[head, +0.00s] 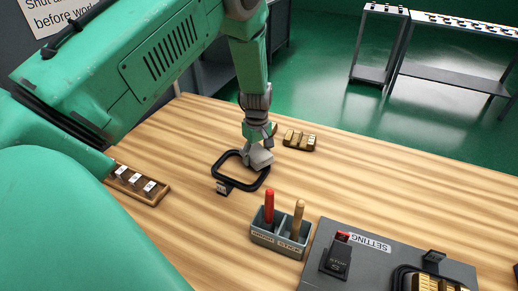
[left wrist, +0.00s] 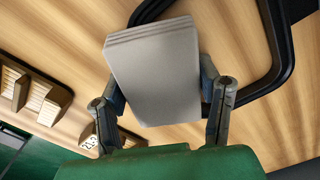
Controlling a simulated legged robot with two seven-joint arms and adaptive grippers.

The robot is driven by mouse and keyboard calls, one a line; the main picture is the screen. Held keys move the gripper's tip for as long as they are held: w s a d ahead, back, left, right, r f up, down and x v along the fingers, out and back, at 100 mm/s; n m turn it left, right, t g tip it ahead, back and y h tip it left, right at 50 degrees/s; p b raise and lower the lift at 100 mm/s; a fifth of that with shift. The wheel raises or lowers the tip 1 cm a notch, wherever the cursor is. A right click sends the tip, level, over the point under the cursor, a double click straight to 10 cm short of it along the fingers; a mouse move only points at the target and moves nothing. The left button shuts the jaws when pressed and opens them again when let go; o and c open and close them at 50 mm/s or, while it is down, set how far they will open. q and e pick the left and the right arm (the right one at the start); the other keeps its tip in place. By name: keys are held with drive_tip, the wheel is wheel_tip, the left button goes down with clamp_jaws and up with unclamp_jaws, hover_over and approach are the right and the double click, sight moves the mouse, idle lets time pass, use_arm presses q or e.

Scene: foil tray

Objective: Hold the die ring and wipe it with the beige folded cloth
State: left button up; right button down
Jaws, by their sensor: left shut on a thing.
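A black ring with rounded corners (head: 218,168), which I take to be the die ring, lies flat on the wooden table, with a small dark label stand at its front edge. My left gripper (head: 258,150) is over the ring's far right part, shut on a folded cloth (head: 261,160) that looks light grey. In the left wrist view the cloth (left wrist: 155,70) sits between both fingers and hides part of the black ring (left wrist: 275,65) behind it. I cannot tell whether the cloth touches the ring. My right gripper is not in view.
A grey holder (head: 277,240) with a red and a wooden handle stands in front. A grey plate marked SETTING (head: 330,235) is at right, with brass parts. A brass block (head: 299,140) lies behind the ring, a wooden labelled block (head: 150,197) at left.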

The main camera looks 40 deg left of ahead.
use_arm(q)
drive_tip(key=shift+a+r+p, duration=0.1)
drive_tip(key=shift+r+p, duration=0.25)
drive_tip(key=shift+r, duration=0.3)
wheel_tip(320, 180, up, 4)
drive_tip(key=p, duration=0.3)
drive_tip(key=shift+r+p, duration=0.25)
drive_tip(key=shift+p, duration=0.15)
drive_tip(key=shift+w, duration=0.1)
drive_tip(key=shift+r+p, duration=0.65)
drive_tip(key=shift+r, duration=0.05)
drive_tip(key=shift+r+p, duration=0.75)
drive_tip(key=shift+r, duration=0.1)
drive_tip(key=shift+f, duration=0.15)
